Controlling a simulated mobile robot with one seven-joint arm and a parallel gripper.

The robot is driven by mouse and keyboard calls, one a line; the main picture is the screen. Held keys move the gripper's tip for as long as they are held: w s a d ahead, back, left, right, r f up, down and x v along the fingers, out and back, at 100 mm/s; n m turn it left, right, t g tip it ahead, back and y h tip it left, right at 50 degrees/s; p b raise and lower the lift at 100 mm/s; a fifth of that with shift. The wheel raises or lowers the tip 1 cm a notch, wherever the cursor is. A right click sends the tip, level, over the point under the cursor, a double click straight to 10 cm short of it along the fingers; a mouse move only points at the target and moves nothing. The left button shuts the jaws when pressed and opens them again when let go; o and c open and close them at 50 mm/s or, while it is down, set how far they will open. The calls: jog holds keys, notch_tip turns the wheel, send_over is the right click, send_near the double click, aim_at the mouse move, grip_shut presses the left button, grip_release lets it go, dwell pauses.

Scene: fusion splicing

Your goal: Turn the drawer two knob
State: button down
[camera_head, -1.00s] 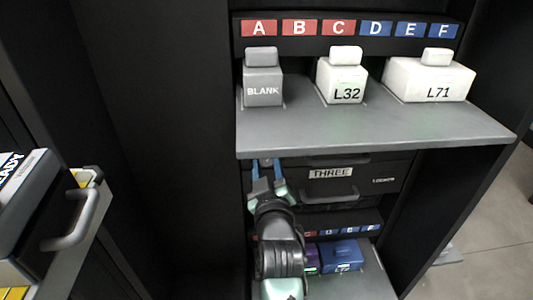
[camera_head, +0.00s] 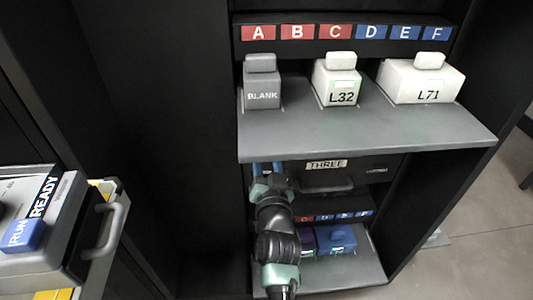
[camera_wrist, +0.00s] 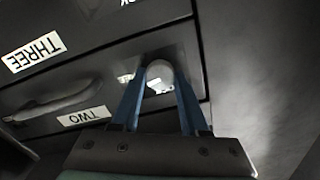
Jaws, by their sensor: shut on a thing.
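In the wrist view, which shows the drawers upside down, the drawer two front bears a TWO label (camera_wrist: 83,117) and a bar handle (camera_wrist: 55,103). The pale round knob (camera_wrist: 160,74) sits on the same front, to the side of the handle. The blue fingers of my gripper (camera_wrist: 160,82) are around the knob, one on each side, and shut on it. In the head view my gripper (camera_head: 268,168) is under the grey shelf's left end, left of the THREE label (camera_head: 326,164). There the shelf and my gripper hide the knob.
The grey shelf (camera_head: 380,135) juts out just above my gripper, carrying a BLANK block (camera_head: 262,88), L32 (camera_head: 341,84) and L71 (camera_head: 420,83). A lower shelf (camera_head: 350,268) holds blue and purple blocks. A cart handle (camera_head: 112,230) is at the left.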

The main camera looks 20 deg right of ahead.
jog(key=shift+m, duration=1.1)
jog(key=shift+c, duration=2.1)
grip_release()
jog(key=p+v, duration=0.4)
jog(key=v, duration=0.9)
jog(key=shift+p, duration=0.35)
